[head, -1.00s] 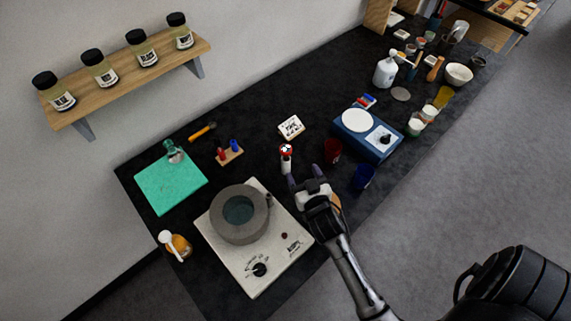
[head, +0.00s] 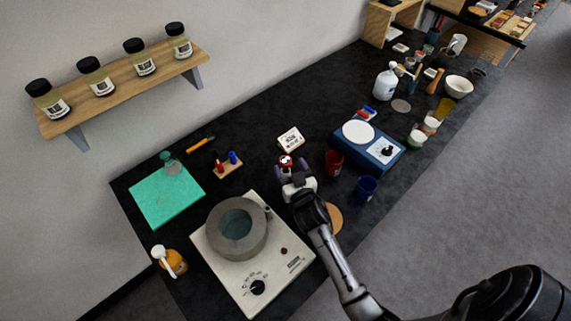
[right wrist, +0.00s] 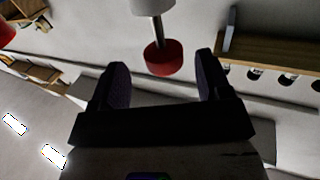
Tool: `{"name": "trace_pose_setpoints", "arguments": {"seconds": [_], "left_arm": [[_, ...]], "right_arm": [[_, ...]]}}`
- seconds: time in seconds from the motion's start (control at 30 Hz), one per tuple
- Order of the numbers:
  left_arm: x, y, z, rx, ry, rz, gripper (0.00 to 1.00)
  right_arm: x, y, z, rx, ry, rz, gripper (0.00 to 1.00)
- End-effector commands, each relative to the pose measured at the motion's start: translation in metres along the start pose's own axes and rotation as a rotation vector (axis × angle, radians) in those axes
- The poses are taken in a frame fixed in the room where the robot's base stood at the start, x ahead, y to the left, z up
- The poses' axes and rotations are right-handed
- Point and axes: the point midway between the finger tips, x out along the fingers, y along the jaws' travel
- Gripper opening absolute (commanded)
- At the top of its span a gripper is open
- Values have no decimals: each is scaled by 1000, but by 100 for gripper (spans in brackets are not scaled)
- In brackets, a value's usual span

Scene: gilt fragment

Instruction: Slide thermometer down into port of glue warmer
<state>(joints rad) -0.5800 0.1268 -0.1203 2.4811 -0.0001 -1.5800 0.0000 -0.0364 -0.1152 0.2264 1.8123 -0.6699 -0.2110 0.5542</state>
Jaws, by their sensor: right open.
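The thermometer (head: 285,160), with a red-rimmed top above a white body, stands on the dark bench, right of the glue warmer. In the right wrist view, its red disc (right wrist: 163,58) and a pale shaft lie between and just beyond my fingertips. My right gripper (head: 292,172) is open, with its fingers on either side of the thermometer; contact cannot be told. The glue warmer (head: 287,262) is a pale box with a dial and a grey ring-shaped pot (head: 214,222). A small fitting on the pot's right side may be the port (head: 268,211). My left gripper is not in view.
A small white card (head: 291,139) lies behind the thermometer. A red cup (head: 334,161), a blue cup (head: 366,188) and a blue scale (head: 374,153) stand to the right. A small rack (head: 227,169) and a green mat (head: 165,198) lie left.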

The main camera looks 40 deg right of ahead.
Motion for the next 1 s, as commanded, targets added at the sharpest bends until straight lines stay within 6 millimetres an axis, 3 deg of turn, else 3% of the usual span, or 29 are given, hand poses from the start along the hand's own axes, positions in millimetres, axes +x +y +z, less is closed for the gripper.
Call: {"name": "trace_pose_setpoints", "arguments": {"seconds": [0.33, 0.7, 1.0], "left_arm": [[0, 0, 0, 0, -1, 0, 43], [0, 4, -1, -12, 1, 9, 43], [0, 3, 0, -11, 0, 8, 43]], "right_arm": [[42, -4, 0, -1, 1, 0, 71], [49, -4, 0, 0, 0, 0, 71], [49, -4, 0, 0, 0, 0, 43]]}}
